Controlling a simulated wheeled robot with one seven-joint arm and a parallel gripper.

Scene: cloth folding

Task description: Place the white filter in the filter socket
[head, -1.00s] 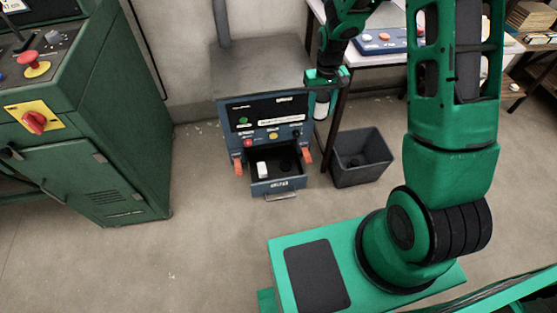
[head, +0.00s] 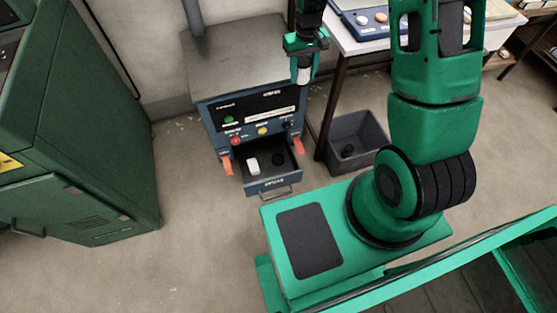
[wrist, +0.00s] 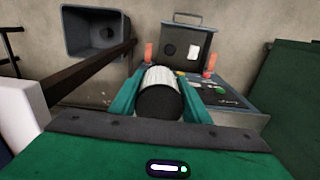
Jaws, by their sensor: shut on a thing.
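My gripper (head: 304,62) is shut on the white filter (head: 304,75), a pale ribbed cylinder with a dark end. In the wrist view the white filter (wrist: 160,90) sits between the green fingers. The gripper holds it in the air, at the upper right of the blue-grey machine (head: 250,110) in the head view. The machine's open drawer (head: 273,184) holds a white block (head: 253,165) and a round dark opening (head: 278,159), which looks like the filter socket. The dark opening also shows in the wrist view (wrist: 170,49). The filter is apart from the drawer.
A dark bin (head: 356,142) stands on the floor right of the machine. A table (head: 346,42) with a button panel (head: 365,18) is behind it. Orange-red handles (head: 227,165) flank the drawer. A green cabinet (head: 90,120) stands at the left. Floor between cabinet and machine is clear.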

